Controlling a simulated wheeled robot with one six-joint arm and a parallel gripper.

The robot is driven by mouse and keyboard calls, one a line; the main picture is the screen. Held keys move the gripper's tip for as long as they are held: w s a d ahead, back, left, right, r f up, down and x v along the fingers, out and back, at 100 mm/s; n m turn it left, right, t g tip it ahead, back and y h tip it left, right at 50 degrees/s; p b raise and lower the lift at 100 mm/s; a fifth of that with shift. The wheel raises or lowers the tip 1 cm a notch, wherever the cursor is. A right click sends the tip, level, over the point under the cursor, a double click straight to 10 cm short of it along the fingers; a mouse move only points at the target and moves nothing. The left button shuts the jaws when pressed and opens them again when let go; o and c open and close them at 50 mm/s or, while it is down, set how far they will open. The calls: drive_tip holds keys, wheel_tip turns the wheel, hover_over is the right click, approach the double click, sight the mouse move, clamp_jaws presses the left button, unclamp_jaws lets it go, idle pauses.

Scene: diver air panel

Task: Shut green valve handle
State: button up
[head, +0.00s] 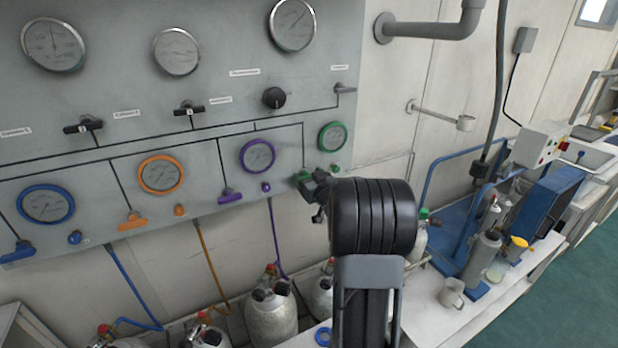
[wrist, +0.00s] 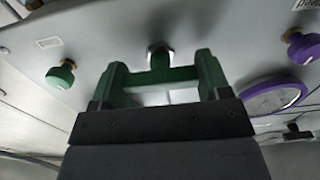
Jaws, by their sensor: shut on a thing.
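The green valve handle (head: 303,178) is on the grey panel, below and left of the green-rimmed gauge. My gripper (head: 314,188) is at the handle, with my dark arm covering the area right of and below it. In the wrist view, the green handle (wrist: 162,73) lies as a crossbar between the two fingers of my gripper (wrist: 160,82), with its stem running to the panel. The fingers are shut on the handle. Part of the handle is hidden behind the gripper in the head view.
A small green knob (wrist: 60,77) and a purple knob (wrist: 303,48) flank the handle. Purple (head: 230,196), orange (head: 132,221) and blue (head: 17,252) handles line the panel to the left. Gas cylinders (head: 271,312) stand below. A cluttered bench (head: 440,312) is at right.

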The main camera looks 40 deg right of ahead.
idle(0.6)
drive_tip(key=o, duration=0.9)
drive_tip(key=shift+s, duration=0.1)
drive_tip(key=s, duration=0.4)
drive_tip(key=s+a+b, duration=0.1)
drive_tip(key=s, duration=0.4)
drive_tip(key=s+a, duration=0.1)
drive_tip(key=s, duration=0.3)
drive_tip(key=shift+s+b, duration=0.3)
drive_tip(key=shift+b, duration=0.1)
